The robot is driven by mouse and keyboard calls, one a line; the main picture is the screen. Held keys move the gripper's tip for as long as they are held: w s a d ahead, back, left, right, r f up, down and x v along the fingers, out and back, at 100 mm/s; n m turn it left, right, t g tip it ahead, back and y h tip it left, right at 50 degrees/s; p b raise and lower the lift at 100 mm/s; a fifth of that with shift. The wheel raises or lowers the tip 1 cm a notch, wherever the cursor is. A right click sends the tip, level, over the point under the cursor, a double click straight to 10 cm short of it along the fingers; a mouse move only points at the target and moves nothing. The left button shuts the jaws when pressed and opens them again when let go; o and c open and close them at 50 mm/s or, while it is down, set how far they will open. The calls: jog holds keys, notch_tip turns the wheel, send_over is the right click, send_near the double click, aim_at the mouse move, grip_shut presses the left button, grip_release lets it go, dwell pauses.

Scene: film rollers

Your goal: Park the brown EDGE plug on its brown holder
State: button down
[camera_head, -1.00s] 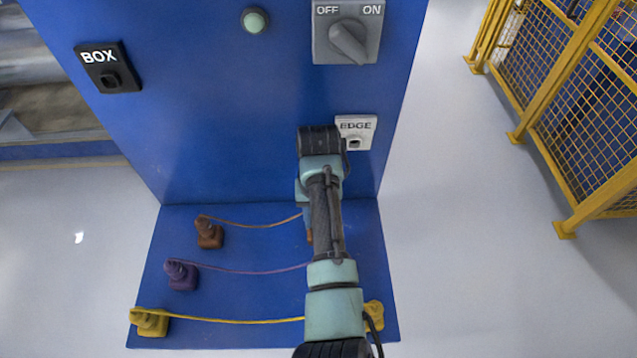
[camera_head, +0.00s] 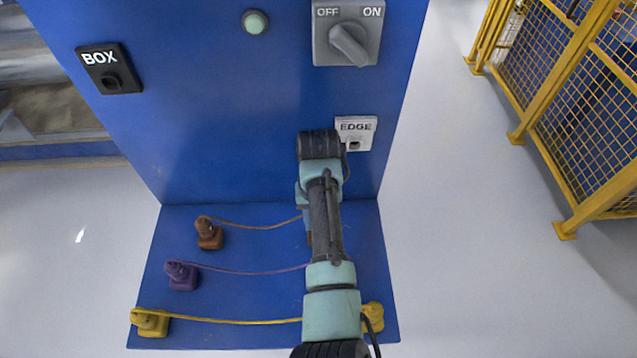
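The brown holder (camera_head: 209,236) stands at the left of the blue base plate, with a brown knobbed piece on top. A brown cord (camera_head: 255,227) runs from it to the right and goes behind my arm. A small brown sliver (camera_head: 308,239) shows at the arm's left edge; I cannot tell whether it is the plug. The EDGE socket (camera_head: 355,142) is on the blue panel, with a dark opening and no plug seen in it. My gripper is mostly hidden behind my arm; only a bluish part (camera_head: 306,214) below the wrist shows, and its fingers are not visible.
A purple holder (camera_head: 182,277) and a yellow holder (camera_head: 151,322) with cords stand nearer. A yellow piece (camera_head: 373,316) is right of my arm. The panel carries a BOX socket (camera_head: 109,70), an OFF/ON switch (camera_head: 347,42) and a green button (camera_head: 255,21). A yellow fence (camera_head: 560,90) stands right.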

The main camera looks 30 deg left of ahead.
jog(key=shift+f, duration=0.2)
jog(key=shift+c, duration=2.2)
grip_release()
jog(key=shift+r, duration=0.1)
notch_tip(320, 180, up, 13)
jog(key=p, duration=0.2)
